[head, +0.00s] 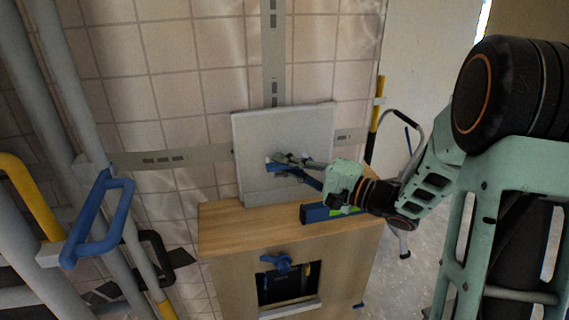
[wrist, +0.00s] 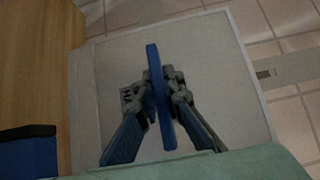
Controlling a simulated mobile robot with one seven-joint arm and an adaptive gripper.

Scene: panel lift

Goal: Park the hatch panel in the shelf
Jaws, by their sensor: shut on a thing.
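The hatch panel (head: 305,125) is a flat, light grey square with a blue handle (head: 276,168) on its front. It is upright, in front of the tiled wall, at the back of a wooden cabinet's top (head: 235,220). I cannot tell whether its lower edge touches the wood. My gripper (head: 288,161) is shut on the handle. In the wrist view both fingers (wrist: 158,90) close on the blue bar (wrist: 154,60), with the panel's face (wrist: 215,50) behind it. I cannot make out which part is the shelf; the cabinet front has a square opening (head: 285,287).
A blue box (head: 316,214) lies on the cabinet top, right of the panel. Grey pipes with a blue handle (head: 97,215) stand at left. Floor shows at right beside a stool.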

